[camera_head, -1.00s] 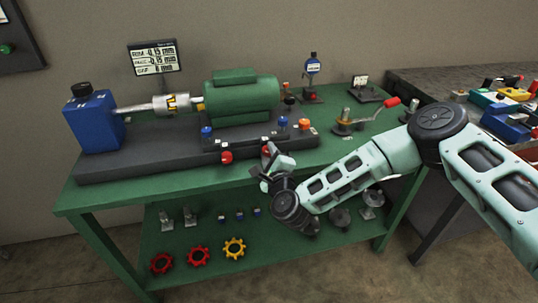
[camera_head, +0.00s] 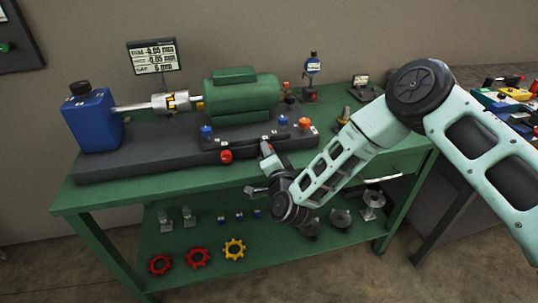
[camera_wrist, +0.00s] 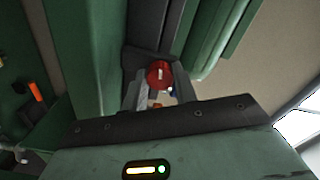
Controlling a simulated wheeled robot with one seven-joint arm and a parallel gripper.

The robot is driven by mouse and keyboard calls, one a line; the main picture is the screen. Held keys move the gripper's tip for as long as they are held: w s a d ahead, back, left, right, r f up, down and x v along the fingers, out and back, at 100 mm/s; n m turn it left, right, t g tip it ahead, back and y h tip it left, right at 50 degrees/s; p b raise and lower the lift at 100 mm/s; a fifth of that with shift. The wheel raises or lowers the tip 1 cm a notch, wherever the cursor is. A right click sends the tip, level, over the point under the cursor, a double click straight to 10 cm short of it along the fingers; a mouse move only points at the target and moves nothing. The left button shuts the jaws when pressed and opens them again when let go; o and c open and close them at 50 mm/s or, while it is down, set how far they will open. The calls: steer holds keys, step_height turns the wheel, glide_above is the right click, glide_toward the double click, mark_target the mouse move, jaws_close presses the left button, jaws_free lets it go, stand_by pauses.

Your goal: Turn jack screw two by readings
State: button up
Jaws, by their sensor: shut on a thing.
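My gripper (camera_head: 266,152) is at the front edge of the dark base plate (camera_head: 150,160), shut on a red jack screw knob. The knob (camera_wrist: 159,73) shows between the fingers in the wrist view; in the head view my gripper mostly hides it. A second red knob (camera_head: 226,157) sits to its left on the same edge, apart from my gripper. The green motor (camera_head: 242,92) stands on the plate, coupled by a shaft (camera_head: 170,102) to the blue unit (camera_head: 94,120). The readout (camera_head: 153,56) shows small values, apparently about -0.05 mm on two lines and a gap of 6 mm.
Blue knobs (camera_head: 207,131) and orange knobs (camera_head: 304,123) stand around the motor. A dial gauge (camera_head: 313,68) stands behind right. The lower shelf (camera_head: 190,260) holds red and yellow star-shaped parts and small metal pieces. A dark bench (camera_head: 470,78) with coloured items is at right.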

steer(key=n+b, duration=0.1)
steer(key=n, duration=0.4)
steer(key=shift+f+n, duration=0.1)
steer(key=shift+n, duration=0.3)
steer(key=n+b, duration=0.2)
steer(key=n, duration=0.3)
steer(key=shift+n, duration=0.3)
steer(key=o, duration=1)
steer(key=shift+s, duration=0.1)
steer(key=b+v, duration=0.2)
steer(key=v, duration=1.5)
steer(key=shift+s+d, duration=0.1)
steer(key=shift+s, duration=0.05)
